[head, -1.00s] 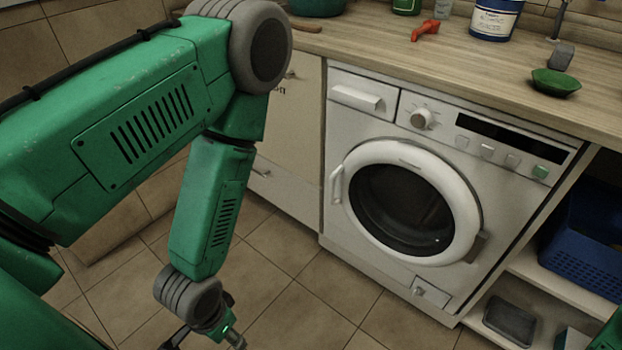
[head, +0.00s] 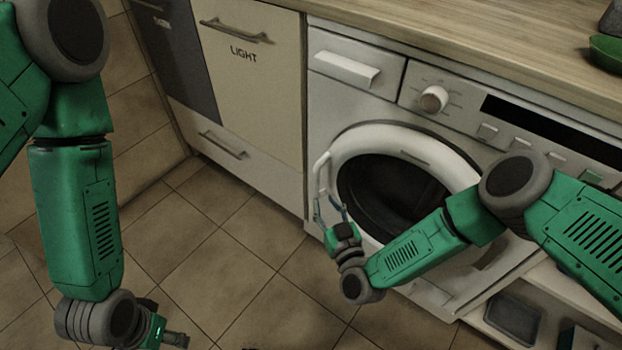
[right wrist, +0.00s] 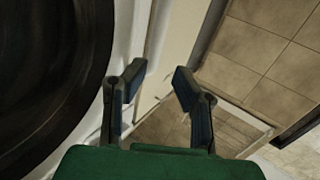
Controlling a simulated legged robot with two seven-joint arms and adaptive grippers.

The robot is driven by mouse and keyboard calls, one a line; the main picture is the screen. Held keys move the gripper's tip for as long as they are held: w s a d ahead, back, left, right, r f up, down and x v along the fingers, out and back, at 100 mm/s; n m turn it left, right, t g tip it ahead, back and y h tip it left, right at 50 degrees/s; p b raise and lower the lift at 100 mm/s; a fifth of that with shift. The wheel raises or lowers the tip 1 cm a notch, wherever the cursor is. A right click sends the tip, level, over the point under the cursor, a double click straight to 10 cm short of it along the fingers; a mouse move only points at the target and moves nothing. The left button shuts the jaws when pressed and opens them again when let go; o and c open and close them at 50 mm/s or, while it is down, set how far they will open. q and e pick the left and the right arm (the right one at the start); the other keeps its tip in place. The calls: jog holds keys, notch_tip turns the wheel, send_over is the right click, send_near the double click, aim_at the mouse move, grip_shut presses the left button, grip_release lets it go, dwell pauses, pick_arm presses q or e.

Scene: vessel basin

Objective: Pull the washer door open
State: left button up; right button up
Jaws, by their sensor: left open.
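The washer (head: 400,110) has a round door with a white ring (head: 430,155) and dark glass (head: 385,195). The door looks shut. Its white handle (head: 323,175) is on the ring's left side. My right gripper (head: 331,205) is open at the handle's lower end; I cannot tell whether the handle is between its fingers. In the right wrist view the right gripper's fingers (right wrist: 160,80) are apart, the left one close to the white door ring (right wrist: 125,45). My left gripper (head: 172,340) is open, low at the bottom edge, away from the washer.
Cabinets (head: 250,85), one labelled "LIGHT", stand left of the washer. A wooden counter (head: 480,40) runs above it. A shelf with a dark tray (head: 512,318) is at the lower right. The tiled floor (head: 230,250) in front is clear.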

aim_at(318, 181)
jog(key=b+x, duration=0.1)
jog(key=x, duration=0.4)
jog(key=b+x, duration=0.1)
jog(key=x, duration=0.2)
jog(key=shift+w+d+f+b, duration=0.15)
jog(key=shift+w+d+b, duration=0.1)
jog(key=shift+w+b, duration=0.1)
jog(key=shift+a, duration=0.25)
jog(key=c, duration=0.5)
jog(key=shift+d, duration=0.2)
grip_shut()
